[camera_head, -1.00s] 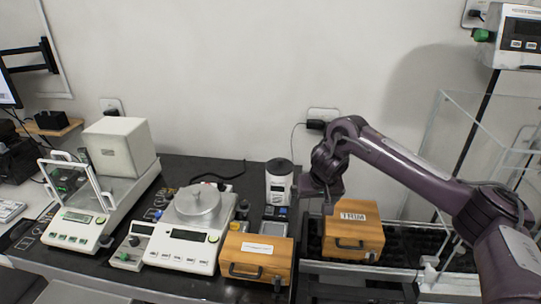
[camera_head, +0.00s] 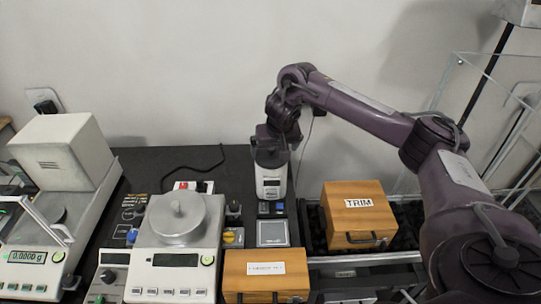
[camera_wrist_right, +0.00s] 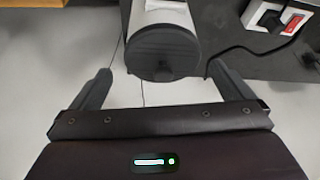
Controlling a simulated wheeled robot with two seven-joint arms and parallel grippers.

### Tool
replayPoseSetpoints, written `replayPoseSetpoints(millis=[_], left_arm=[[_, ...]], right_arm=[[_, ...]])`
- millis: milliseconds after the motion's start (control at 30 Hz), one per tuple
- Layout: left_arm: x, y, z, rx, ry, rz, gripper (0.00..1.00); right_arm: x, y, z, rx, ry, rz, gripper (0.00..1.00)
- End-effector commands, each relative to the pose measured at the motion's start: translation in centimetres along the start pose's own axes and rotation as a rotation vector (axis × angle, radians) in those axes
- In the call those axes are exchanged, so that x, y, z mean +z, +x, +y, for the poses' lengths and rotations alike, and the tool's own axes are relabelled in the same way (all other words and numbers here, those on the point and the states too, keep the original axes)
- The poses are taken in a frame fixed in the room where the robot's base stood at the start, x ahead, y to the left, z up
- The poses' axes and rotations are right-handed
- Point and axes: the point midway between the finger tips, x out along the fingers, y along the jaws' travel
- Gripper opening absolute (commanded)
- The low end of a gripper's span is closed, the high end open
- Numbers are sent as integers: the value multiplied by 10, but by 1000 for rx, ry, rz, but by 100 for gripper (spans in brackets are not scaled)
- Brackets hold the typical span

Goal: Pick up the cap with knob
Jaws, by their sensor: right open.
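A dark round cap with a small knob (camera_wrist_right: 163,52) sits on the end of a white cylindrical device (camera_head: 271,182) that stands upright on the dark bench. In the head view my right gripper (camera_head: 270,147) is over the top of this device and partly hides the cap. In the right wrist view my right gripper (camera_wrist_right: 158,72) is open and empty. One finger is on each side of the cap, with gaps between, and the knob faces the gripper. My left gripper is in neither view.
A balance with a round metal lid (camera_head: 178,218) stands left of the device. A wooden box (camera_head: 266,272) is in front, and the TRIM box (camera_head: 357,214) is to the right. A white boxy balance (camera_head: 62,160) is at far left, and glass panels (camera_head: 470,90) stand at right.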

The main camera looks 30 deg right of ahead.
Motion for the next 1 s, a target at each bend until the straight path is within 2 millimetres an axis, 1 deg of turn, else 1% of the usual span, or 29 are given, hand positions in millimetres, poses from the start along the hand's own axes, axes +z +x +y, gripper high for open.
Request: replayPoseSetpoints(millis=[33, 133, 167, 200, 300, 400, 467, 567, 700, 800, 1000], left_arm=[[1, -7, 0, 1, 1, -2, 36], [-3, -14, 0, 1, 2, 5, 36], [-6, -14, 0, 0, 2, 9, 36], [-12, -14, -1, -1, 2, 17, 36], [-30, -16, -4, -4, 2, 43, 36], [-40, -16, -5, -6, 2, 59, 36], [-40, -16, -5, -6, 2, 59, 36], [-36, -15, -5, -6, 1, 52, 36], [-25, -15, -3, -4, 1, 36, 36], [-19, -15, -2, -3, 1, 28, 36], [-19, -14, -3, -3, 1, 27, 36]], right_arm=[[-1, 5, 0, 2, 0, -3, 100], [-1, 20, 0, 3, 0, -4, 100], [-1, 26, -1, 1, 0, -4, 100], [-1, 32, -1, 0, 1, -3, 100], [-1, 40, -1, 0, 1, -1, 100], [-1, 43, -1, 0, 0, 0, 100], [-1, 43, -1, 0, -1, 0, 100], [-1, 43, -1, 0, -1, 0, 100], [-1, 43, -1, 0, -1, 0, 82], [-1, 43, -1, 0, 0, 0, 71], [-1, 42, -1, -1, 0, 0, 71]])
